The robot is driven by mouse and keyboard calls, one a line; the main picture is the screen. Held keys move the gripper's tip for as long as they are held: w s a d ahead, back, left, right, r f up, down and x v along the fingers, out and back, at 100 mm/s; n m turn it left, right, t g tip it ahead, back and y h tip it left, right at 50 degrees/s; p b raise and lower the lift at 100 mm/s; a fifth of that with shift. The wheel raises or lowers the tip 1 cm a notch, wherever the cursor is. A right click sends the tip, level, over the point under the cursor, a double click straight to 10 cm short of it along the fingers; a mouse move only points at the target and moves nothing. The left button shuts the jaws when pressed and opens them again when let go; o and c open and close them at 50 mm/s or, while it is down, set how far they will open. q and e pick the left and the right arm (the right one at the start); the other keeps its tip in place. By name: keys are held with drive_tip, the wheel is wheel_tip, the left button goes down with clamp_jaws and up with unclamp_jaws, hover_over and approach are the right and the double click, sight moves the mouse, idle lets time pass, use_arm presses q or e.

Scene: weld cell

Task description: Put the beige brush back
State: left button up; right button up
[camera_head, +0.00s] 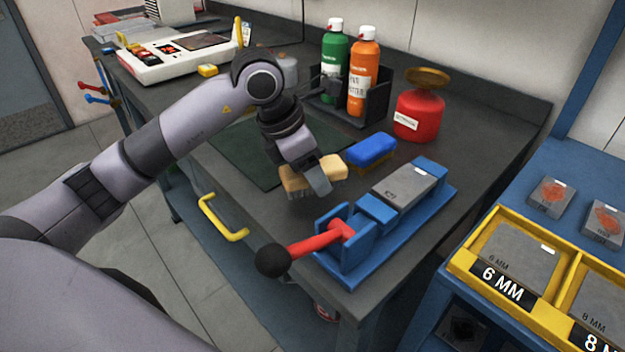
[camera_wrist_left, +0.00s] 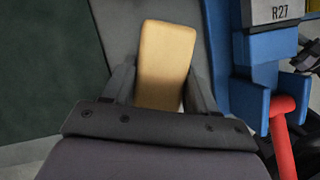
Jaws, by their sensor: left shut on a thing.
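The beige brush (camera_head: 330,170) is between the fingers of my left gripper (camera_head: 312,180), with its bristles pointing down. In the left wrist view the brush (camera_wrist_left: 165,60) lies between the two fingers (camera_wrist_left: 160,95), and both press on its sides. It is over the dark bench top near the front edge; I cannot tell whether the bristles touch the surface. A blue brush (camera_head: 371,149) lies just behind and to its right. My right gripper is not in view.
A blue vise (camera_head: 400,205) with a red handle (camera_head: 315,243) stands right of the brush. A dark green mat (camera_head: 240,150) lies left. A black holder (camera_head: 375,103) with green and orange bottles and a red can (camera_head: 418,115) stand behind. Yellow bins (camera_head: 500,262) are at right.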

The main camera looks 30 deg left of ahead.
use_arm(q)
wheel_tip(320, 180, down, 2)
drive_tip(key=shift+f, duration=0.25)
drive_tip(key=shift+f, duration=0.2)
drive_tip(key=o, duration=0.9)
drive_tip(key=shift+o, duration=0.2)
drive_tip(key=shift+r, duration=0.1)
